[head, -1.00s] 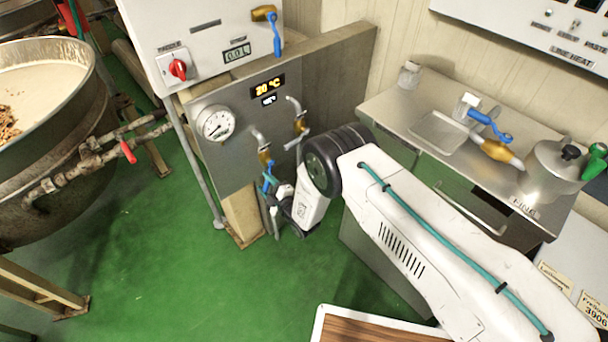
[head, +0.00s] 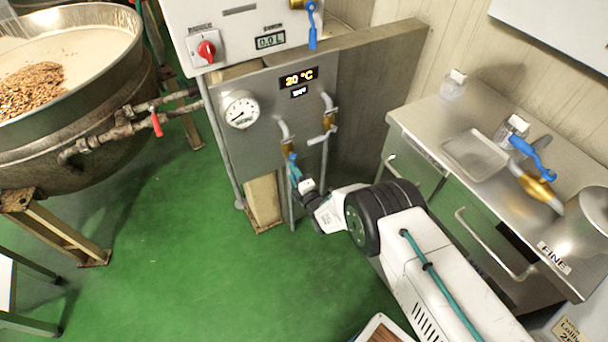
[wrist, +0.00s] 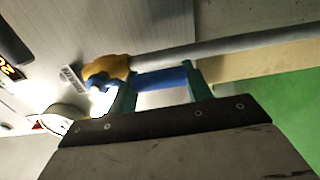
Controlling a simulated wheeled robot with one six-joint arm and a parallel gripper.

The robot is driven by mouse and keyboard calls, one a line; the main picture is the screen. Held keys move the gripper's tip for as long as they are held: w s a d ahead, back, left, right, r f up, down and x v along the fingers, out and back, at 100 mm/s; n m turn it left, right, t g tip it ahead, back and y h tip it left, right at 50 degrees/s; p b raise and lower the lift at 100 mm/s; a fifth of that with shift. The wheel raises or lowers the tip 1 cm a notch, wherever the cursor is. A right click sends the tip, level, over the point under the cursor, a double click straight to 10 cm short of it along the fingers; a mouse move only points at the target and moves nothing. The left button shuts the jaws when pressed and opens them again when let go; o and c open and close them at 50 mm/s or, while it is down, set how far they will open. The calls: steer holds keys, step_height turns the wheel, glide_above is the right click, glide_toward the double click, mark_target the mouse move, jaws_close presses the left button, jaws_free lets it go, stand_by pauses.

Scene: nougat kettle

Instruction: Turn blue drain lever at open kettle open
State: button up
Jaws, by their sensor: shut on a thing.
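A brass valve (head: 287,149) with a blue lever (head: 292,160) sits on the left pipe of the grey panel. The lever hangs down, slightly slanted. My gripper (head: 297,182) is at this lever, its teal fingers partly hiding it. In the wrist view the blue lever (wrist: 158,79) runs from the brass valve (wrist: 106,70) between the fingers of my gripper (wrist: 159,77), which is shut on it. The open kettle (head: 100,120) stands at the left, with pale contents and brown pieces inside. The lever on its side pipe (head: 156,124) is red.
Another blue lever (head: 312,35) hangs at the white control box (head: 235,50). A third blue lever (head: 532,156) is on the steel bench (head: 420,125) at the right. A second tap (head: 329,118) is just right of the held one. Green floor (head: 190,260) is free in front.

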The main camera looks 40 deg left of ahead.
steer(key=shift+s+f, duration=0.1)
steer(key=shift+s, duration=0.05)
steer(key=o, duration=1.4)
steer(key=v, duration=0.7)
steer(key=shift+d, duration=0.4)
